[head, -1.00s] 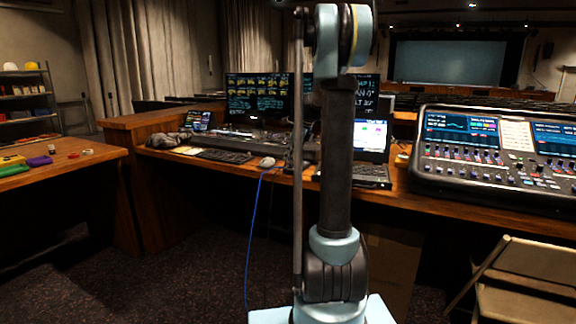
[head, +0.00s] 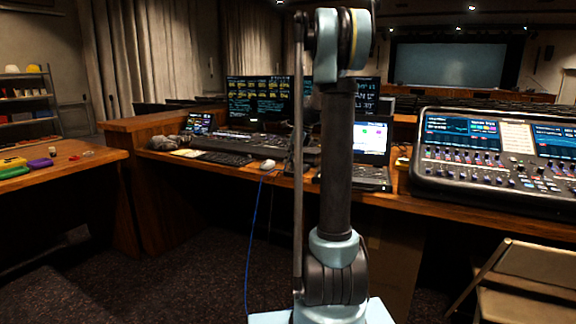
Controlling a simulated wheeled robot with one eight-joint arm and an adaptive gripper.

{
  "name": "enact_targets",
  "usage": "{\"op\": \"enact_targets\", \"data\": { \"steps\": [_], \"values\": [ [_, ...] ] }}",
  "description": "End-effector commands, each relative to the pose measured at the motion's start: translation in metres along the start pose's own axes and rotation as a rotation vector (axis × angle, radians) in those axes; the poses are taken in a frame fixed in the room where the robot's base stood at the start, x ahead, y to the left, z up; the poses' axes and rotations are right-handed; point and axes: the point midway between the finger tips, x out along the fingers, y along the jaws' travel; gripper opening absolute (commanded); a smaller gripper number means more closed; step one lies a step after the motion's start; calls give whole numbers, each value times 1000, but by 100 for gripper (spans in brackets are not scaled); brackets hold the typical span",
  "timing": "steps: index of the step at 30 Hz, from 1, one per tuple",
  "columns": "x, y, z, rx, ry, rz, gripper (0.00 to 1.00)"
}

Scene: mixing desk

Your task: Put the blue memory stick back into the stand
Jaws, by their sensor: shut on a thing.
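I cannot make out the blue memory stick or its stand in the head view. My gripper is not in view; only my upright arm links show, in the middle of the picture. These links hide part of the desk behind them. A wooden desk (head: 160,214) runs across behind my arm. It bears a dark keyboard (head: 226,158), a pale mouse (head: 267,165) and a laptop (head: 371,138) with a lit screen, partly behind my arm.
A large mixing console (head: 480,178) fills the desk's right side. A folding chair (head: 530,270) stands at the lower right. A side table (head: 100,160) at left bears a purple block (head: 40,163), a green block (head: 13,172) and small items. A blue cable (head: 252,235) hangs down. Carpet at lower left is clear.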

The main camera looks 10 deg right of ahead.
Motion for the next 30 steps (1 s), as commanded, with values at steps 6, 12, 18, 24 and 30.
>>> {"op": "enact_targets", "data": {
  "steps": [6,12,18,24,30],
  "values": [
    [-32,0,13,0,0,0,0],
    [-63,0,26,0,0,0,0],
    [-82,0,33,0,0,0,0],
    [-86,0,35,1,0,0,0],
    [-86,0,35,1,0,0,0]
  ]
}}
